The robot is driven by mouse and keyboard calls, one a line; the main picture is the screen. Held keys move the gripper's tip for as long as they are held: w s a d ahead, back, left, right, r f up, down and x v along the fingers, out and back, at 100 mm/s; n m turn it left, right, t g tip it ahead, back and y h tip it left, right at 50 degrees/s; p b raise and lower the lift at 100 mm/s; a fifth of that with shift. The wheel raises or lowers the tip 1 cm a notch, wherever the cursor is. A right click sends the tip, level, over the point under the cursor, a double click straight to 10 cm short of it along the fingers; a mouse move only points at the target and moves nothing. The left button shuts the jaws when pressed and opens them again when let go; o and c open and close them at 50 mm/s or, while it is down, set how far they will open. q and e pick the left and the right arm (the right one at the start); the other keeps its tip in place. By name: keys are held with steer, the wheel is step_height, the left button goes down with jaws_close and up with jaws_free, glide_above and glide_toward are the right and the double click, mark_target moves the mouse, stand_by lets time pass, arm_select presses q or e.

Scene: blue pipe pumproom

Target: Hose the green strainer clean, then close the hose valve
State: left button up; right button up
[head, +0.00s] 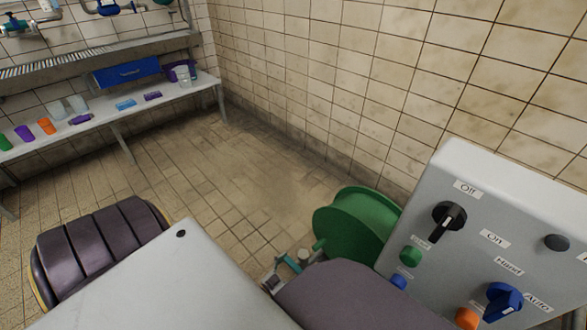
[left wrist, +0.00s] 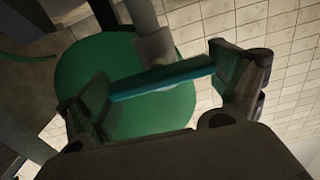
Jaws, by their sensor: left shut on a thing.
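The teal hose valve lever (left wrist: 160,79) lies between the two fingers of my left gripper (left wrist: 168,84) in the left wrist view. The gripper is shut on it, with a fingertip near each end of the lever. A grey pipe stands right behind the lever. In the head view the lever (head: 289,263) shows small beside the green hose reel (head: 352,228), and my left gripper (head: 275,281) is mostly hidden behind my arm. The reel's green disc (left wrist: 105,75) also fills the back of the left wrist view. I cannot make out the strainer. My right gripper is not in view.
A grey control box (head: 480,225) with switches stands close at the right. The tiled floor between is clear.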

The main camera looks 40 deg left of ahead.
arm_select(q)
steer(key=o, duration=0.7)
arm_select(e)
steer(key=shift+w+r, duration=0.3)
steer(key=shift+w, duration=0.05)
arm_select(q)
steer(key=shift+s, duration=0.1)
steer(key=shift+s, duration=0.1)
steer(key=shift+s+a, duration=0.1)
steer(key=shift+s, duration=0.75)
steer(key=s, duration=1)
steer(key=shift+a, duration=0.45)
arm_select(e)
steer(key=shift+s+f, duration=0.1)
arm_select(q)
steer(key=shift+s, duration=0.1)
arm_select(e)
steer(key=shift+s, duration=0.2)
